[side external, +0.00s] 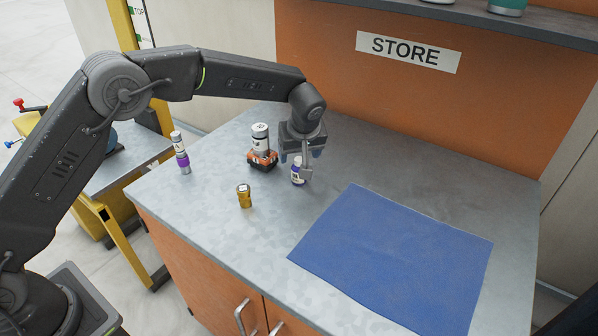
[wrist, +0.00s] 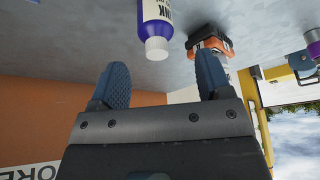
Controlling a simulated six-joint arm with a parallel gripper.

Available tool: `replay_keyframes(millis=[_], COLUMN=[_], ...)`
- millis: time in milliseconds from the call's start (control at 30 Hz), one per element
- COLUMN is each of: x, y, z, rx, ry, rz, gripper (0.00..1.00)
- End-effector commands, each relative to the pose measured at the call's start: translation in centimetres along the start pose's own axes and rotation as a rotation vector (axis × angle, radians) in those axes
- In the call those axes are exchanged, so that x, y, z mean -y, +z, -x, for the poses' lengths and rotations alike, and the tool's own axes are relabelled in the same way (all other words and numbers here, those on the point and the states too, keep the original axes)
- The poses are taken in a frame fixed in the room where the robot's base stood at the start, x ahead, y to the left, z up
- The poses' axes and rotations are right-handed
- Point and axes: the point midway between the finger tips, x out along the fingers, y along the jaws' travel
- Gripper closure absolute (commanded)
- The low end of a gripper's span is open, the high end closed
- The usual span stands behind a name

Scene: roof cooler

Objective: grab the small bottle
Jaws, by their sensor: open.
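A small bottle (side external: 298,172) with a white cap and a blue-purple label stands upright on the grey worktop. In the wrist view the bottle (wrist: 157,28) shows at the top, cap toward me, beyond the fingertips and roughly midway between them. My gripper (side external: 301,157) is just above and beside the bottle, pointing down, and partly overlaps it in the side view. In the wrist view my gripper (wrist: 161,84) has its two blue fingers wide apart with nothing between them. Whether a finger touches the bottle is not clear.
A white bottle (side external: 260,131) stands on or behind an orange-black block (side external: 262,160) to the left. A purple-banded tube (side external: 182,158) and a gold can (side external: 244,196) stand farther left. A flat blue mat (side external: 395,255) lies at right. An orange back panel (side external: 400,105) rises behind.

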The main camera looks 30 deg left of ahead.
Motion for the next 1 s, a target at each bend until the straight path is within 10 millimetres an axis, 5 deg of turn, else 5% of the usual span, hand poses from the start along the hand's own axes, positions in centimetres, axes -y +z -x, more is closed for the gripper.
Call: replay_keyframes(millis=[500,800,1000], x=[-0.2,-0.2,-0.2], y=[0.5,0.5,0.5], z=[-5.5,-6.0,-5.9], rx=[0.000,0.000,0.000], ry=[0.000,0.002,0.002], rz=[0.000,0.000,0.000], gripper=[0.29,0.29,0.48])
